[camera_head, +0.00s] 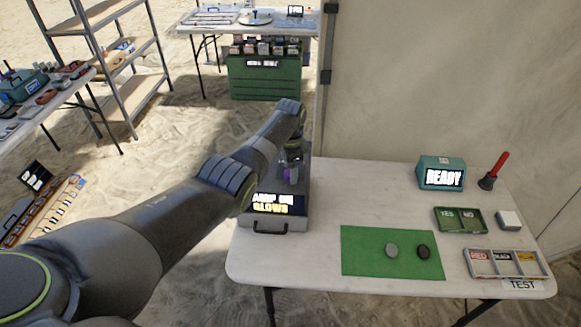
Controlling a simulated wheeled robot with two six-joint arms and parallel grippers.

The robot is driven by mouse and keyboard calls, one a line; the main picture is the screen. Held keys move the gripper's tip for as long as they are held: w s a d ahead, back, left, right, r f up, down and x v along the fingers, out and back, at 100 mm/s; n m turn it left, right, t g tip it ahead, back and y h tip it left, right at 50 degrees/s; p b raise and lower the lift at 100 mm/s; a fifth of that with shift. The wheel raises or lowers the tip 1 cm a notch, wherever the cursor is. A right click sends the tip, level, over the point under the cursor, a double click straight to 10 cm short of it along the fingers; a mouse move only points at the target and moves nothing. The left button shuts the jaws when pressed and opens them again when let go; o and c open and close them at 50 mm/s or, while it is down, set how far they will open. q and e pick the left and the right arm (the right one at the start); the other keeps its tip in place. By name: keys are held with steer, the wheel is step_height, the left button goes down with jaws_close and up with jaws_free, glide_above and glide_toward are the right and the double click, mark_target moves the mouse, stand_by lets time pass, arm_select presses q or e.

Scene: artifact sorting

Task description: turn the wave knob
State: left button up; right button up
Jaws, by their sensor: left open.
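A grey machine (272,221) with a lit label in white and yellow letters stands at the left end of the white table. My left arm reaches across it from the lower left. My left gripper (291,172) is over the top of the machine, pointing down, and is open. A small purple spot shows at the fingers; I cannot tell whether it is a knob or something else. No wave knob can be made out; my arm covers much of the machine's top. My right gripper is not in view.
On the table (330,185) are a green mat (365,250) with a grey stone (391,250) and a black stone (423,251), a teal READY box (440,173), a YES/NO tray (461,228), a sorting tray (480,275) and a red-handled tool (497,167). A canvas wall rises behind.

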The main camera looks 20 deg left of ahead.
arm_select(q)
step_height(320, 180, up, 17)
steer(key=b, duration=0.1)
steer(key=shift+r, duration=0.2)
stand_by(0.3)
stand_by(0.3)
